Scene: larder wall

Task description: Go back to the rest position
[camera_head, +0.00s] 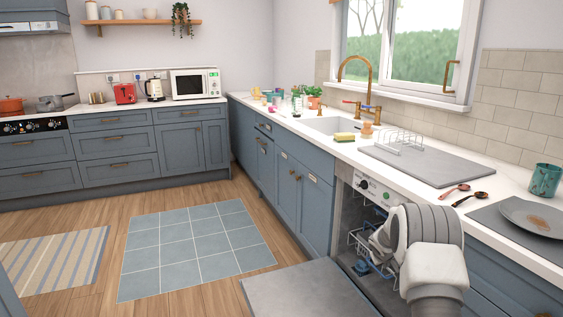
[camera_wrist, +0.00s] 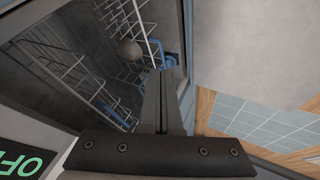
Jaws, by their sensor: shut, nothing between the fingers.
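My gripper (camera_wrist: 164,75) is shut and empty in the wrist view, with its two dark fingers together. It is at the open dishwasher (camera_head: 368,188), close to a wire rack (camera_wrist: 62,68) with blue clips. A round brownish thing (camera_wrist: 130,50) sits by the rack just beyond and left of the fingertips; I cannot tell what it is. In the head view my pale arm stands at the right in front of the dishwasher and hides most of my gripper and part of the rack.
The dishwasher door (camera_head: 305,290) is folded down, low in front of me. The worktop above holds a grey drying mat (camera_head: 435,168), two spoons, a plate (camera_head: 532,215) and a teal cup (camera_head: 545,180).

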